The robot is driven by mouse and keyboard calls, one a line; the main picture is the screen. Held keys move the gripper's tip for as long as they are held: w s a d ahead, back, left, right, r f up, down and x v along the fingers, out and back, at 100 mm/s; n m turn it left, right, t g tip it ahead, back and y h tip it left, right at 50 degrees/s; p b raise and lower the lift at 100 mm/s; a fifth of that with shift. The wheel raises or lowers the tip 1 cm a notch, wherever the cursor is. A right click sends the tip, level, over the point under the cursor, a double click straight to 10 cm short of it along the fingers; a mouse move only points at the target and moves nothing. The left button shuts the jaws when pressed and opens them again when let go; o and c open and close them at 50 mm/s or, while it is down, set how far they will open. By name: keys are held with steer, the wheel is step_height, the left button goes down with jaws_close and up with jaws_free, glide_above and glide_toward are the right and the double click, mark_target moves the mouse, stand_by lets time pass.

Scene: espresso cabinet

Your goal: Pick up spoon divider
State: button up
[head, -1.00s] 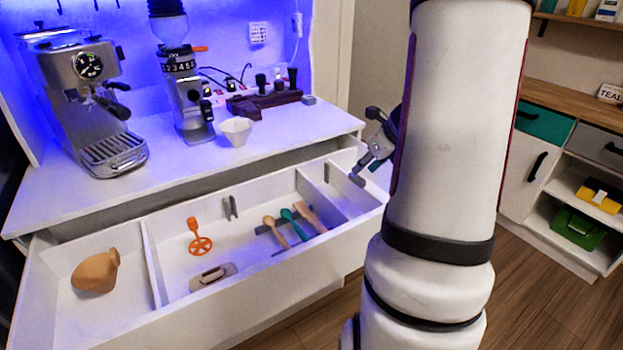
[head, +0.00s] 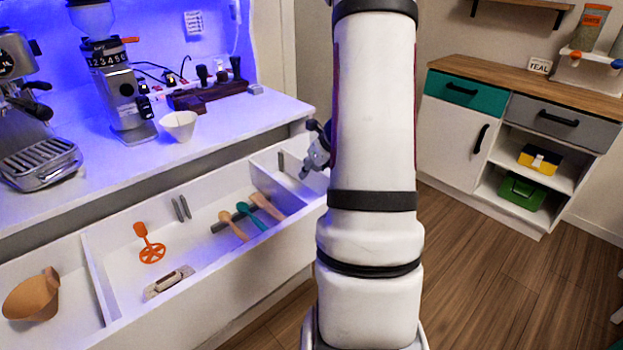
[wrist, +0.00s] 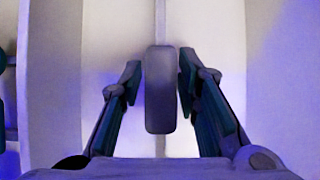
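In the wrist view, a dark grey rounded bar (wrist: 161,92) lies lengthwise between the two fingers of my gripper (wrist: 160,66). The fingers are apart, one on each side of the bar; the right one is closer to it, and I cannot tell if it touches. In the head view, my gripper (head: 318,150) is partly hidden behind my arm, over the drawer's right end. A small upright grey piece (head: 281,161) stands in the right compartment, just left of it. A dark bar (head: 222,224) lies under the spoons. Which piece is the spoon divider is not certain.
The open white drawer (head: 215,318) holds wooden and teal spoons (head: 250,215), an orange tool (head: 150,246) and a tan vessel (head: 33,296). The counter above carries a grinder (head: 122,92) and a white cup (head: 179,125). A cabinet (head: 452,140) stands at right beyond clear floor.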

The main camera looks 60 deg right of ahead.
steer(key=x, duration=0.3)
steer(key=shift+s+b, duration=0.1)
steer(key=shift+b, duration=0.2)
jaws_close()
steer(key=shift+r, duration=0.15)
step_height(320, 180, up, 24)
steer(key=p, duration=1.2)
stand_by(0.4)
